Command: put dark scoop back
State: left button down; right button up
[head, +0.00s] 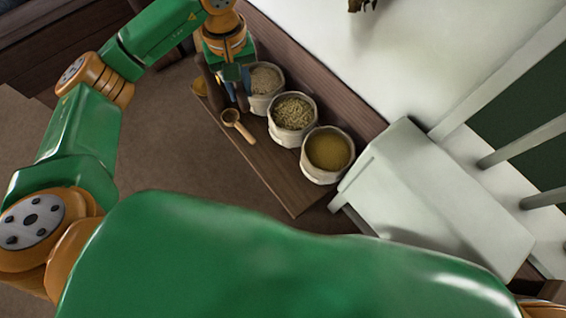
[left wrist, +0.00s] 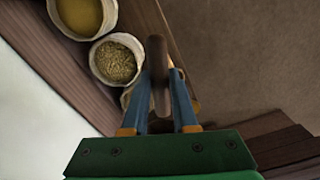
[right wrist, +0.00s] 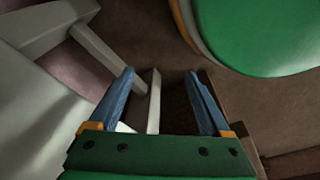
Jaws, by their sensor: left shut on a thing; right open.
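My left gripper (head: 237,92) is over the far end of a wooden board (head: 283,192), beside the sacks. In the left wrist view it is shut on a dark brown wooden piece, the dark scoop (left wrist: 158,75), which stands between its blue fingers. The scoop's bowl cannot be made out. A light wooden scoop (head: 236,122) lies on the board just in front of the left gripper. My right gripper (right wrist: 165,80) is open and empty in the right wrist view, with a pale chair or bench leg beyond it.
Sacks stand in a row on the board: pale grain (head: 265,78), greenish pellets (head: 292,112) and yellow meal (head: 328,151). A yellow thing (head: 199,86) shows at the board's far end. White furniture (head: 440,190) stands at the right. The brown floor left of the board is clear.

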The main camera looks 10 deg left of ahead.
pick_arm(q)
jog(key=w+a+f+n+b, duration=0.15)
jog(key=f+b, duration=0.35)
jog(key=f, duration=0.5)
jog(key=w+a+f+n+b, duration=0.1)
jog(key=a+f+n+b, duration=0.2)
jog(key=f, duration=0.6)
pick_arm(e)
jog(key=w+f+b, duration=0.1)
jog(key=w+f, duration=0.3)
jog(key=f, duration=0.2)
pick_arm(q)
jog(key=b, duration=0.2)
send_over(278, 176)
jog(key=shift+m, duration=0.25)
jog(key=f, duration=0.9)
jog(key=shift+w+a+f, duration=0.1)
jog(key=shift+a+f, duration=0.15)
jog(key=shift+f, duration=0.1)
jog(key=f, duration=0.1)
jog(key=f+b, duration=0.1)
jog(key=f, duration=0.1)
jog(key=shift+d+f, duration=0.2)
jog(key=shift+f, duration=0.05)
pick_arm(e)
notch_tip(278, 176, up, 8)
jog(key=w+t, duration=0.1)
jog(key=w, duration=0.1)
jog(key=shift+w+f, duration=0.15)
jog(key=shift+w, duration=0.1)
